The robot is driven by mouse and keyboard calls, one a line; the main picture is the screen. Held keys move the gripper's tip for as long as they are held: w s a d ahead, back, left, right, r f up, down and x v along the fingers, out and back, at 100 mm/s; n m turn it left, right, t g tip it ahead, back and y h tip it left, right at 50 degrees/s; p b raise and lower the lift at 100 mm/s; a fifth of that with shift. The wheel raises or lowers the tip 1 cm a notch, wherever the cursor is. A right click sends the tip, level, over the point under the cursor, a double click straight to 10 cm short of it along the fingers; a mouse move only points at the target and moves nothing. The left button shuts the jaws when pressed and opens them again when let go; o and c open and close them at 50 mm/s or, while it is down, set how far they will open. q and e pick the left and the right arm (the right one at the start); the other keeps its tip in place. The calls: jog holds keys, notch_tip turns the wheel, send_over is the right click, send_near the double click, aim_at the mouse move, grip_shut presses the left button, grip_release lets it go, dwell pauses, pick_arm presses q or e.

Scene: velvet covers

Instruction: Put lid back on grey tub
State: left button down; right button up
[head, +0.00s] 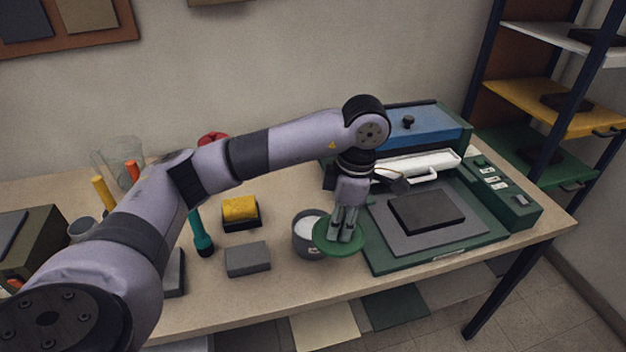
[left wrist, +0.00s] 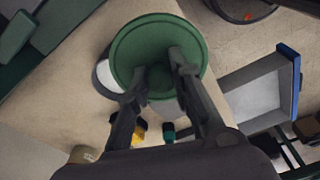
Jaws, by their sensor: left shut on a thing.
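The grey tub (head: 303,243) stands on the table left of the green press, with pale contents showing at its open top. The green round lid (head: 322,243) is held by my left gripper (head: 345,236), which is shut on it from above. The lid overlaps the right part of the tub in the head view and sits off to one side of it. In the left wrist view the lid (left wrist: 135,50) fills the space beyond my fingers, and part of the tub (left wrist: 104,75) shows behind its left edge. I cannot tell whether lid and tub touch. My right gripper is not in view.
A green machine (head: 380,262) with a dark block on its grey plate stands right of the tub. The table's front edge is close.

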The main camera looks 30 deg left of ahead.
pick_arm(q)
jog(key=a+n, duration=0.1)
jog(key=n, duration=0.2)
jog(key=w+n+p, duration=0.1)
jog(key=n, duration=0.2)
jog(key=w+a+r+n+h+p, duration=0.1)
jog(key=n, duration=0.3)
jog(key=shift+a+g, duration=0.3)
jog(key=w+a+n+t+h+p, duration=0.15)
jog(key=a+n+p, duration=0.4)
jog(key=n, duration=1.55)
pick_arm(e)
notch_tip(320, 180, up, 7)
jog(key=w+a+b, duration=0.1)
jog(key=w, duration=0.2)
pick_arm(q)
notch_tip(320, 180, down, 7)
jog(key=a+b, duration=0.1)
jog(key=b, duration=0.3)
jog(key=shift+w+a+r+b, duration=0.15)
jog(key=shift+w+r+b, duration=0.05)
jog(key=shift+w+b, duration=0.2)
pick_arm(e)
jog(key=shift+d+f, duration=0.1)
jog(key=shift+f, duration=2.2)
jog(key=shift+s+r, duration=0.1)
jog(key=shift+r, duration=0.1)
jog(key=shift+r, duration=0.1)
